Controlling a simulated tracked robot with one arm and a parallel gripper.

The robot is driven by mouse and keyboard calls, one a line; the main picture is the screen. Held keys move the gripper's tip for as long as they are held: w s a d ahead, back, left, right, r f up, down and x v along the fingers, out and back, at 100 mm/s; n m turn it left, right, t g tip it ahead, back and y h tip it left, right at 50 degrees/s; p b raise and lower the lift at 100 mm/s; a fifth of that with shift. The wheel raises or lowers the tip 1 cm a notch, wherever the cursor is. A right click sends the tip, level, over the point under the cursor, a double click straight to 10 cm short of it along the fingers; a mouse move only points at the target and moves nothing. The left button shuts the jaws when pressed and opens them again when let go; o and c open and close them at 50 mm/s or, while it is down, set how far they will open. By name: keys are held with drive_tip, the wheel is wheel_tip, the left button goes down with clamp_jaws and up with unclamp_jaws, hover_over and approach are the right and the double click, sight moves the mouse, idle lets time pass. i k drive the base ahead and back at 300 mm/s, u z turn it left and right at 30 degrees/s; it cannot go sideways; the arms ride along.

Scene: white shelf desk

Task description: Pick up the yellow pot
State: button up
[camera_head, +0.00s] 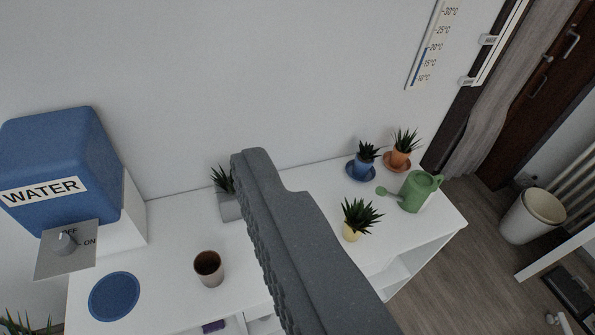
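The yellow pot (350,233) stands upright on the white shelf desk (300,182), right of the middle, with a spiky green plant in it. My gripper (262,168) shows as one long grey ridged piece rising from the lower edge of the picture, left of the yellow pot. It appears apart from the pot in the picture. Only this one piece shows, so I cannot tell how far the fingers are apart. It hides part of the desk and part of a grey pot (229,207) with a plant.
A green watering can (418,192) stands right of the yellow pot. A blue pot (364,162) and an orange pot (400,159) stand behind it. At left are a blue water tank (60,150), a brown cup (209,269) and a blue disc (114,296).

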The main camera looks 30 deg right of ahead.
sight(358, 218)
drive_tip(key=z, duration=1.65)
drive_tip(key=k, duration=0.7)
drive_tip(key=u, duration=1)
drive_tip(key=i, duration=1)
